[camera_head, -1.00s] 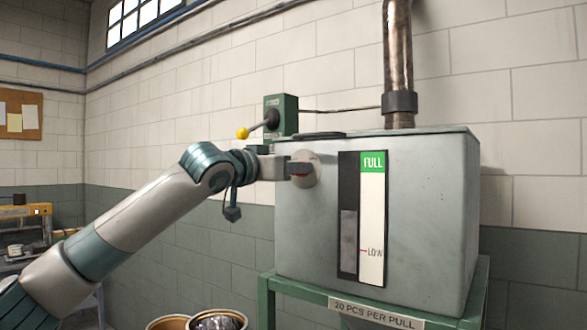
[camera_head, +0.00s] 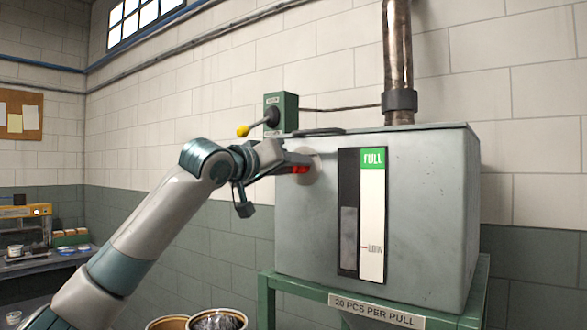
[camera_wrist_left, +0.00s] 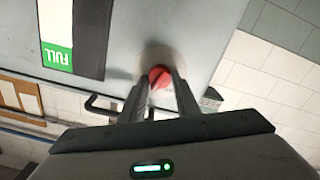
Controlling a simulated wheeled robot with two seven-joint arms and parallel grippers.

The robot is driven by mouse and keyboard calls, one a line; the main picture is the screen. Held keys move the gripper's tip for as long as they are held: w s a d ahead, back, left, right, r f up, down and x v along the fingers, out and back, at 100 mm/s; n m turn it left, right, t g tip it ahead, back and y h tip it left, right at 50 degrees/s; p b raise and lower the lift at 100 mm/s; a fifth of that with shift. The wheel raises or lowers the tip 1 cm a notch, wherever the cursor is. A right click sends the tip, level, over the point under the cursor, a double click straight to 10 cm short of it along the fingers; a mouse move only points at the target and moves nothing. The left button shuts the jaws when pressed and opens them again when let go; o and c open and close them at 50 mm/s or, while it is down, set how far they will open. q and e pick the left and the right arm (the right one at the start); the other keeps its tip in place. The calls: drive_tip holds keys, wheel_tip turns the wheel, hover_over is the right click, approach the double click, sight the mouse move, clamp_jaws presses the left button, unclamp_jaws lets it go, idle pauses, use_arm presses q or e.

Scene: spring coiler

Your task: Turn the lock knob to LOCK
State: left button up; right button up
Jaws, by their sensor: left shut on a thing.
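The lock knob is red (camera_head: 299,169) and sits on a round pale plate (camera_head: 314,170) at the upper left of the grey box's front (camera_head: 420,210). My left gripper (camera_head: 296,165) reaches it from the left and is shut on it. In the left wrist view the red knob (camera_wrist_left: 160,76) shows between the two fingertips (camera_wrist_left: 160,85). The LOCK marking cannot be read in these frames, and the fingers hide part of the knob. My right gripper is not in view.
A green box with a yellow-tipped lever (camera_head: 243,131) stands just above my left gripper. A FULL/LOW gauge (camera_head: 372,215) is right of the knob. The grey box rests on a green stand (camera_head: 266,300). Open drums (camera_head: 216,320) stand below.

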use_arm(q)
drive_tip(key=n, duration=0.6)
drive_tip(key=n+b, duration=0.1)
drive_tip(key=n, duration=0.6)
drive_tip(key=shift+a+f, duration=0.1)
drive_tip(key=shift+f, duration=0.1)
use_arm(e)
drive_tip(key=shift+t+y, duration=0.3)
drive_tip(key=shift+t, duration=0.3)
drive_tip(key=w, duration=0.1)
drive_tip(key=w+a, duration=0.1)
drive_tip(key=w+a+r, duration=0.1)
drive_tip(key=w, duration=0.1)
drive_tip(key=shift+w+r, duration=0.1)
use_arm(q)
drive_tip(key=o, duration=1)
drive_tip(key=shift+w, duration=0.1)
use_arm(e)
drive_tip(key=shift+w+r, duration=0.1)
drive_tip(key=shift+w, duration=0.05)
use_arm(q)
drive_tip(key=shift+a, duration=0.1)
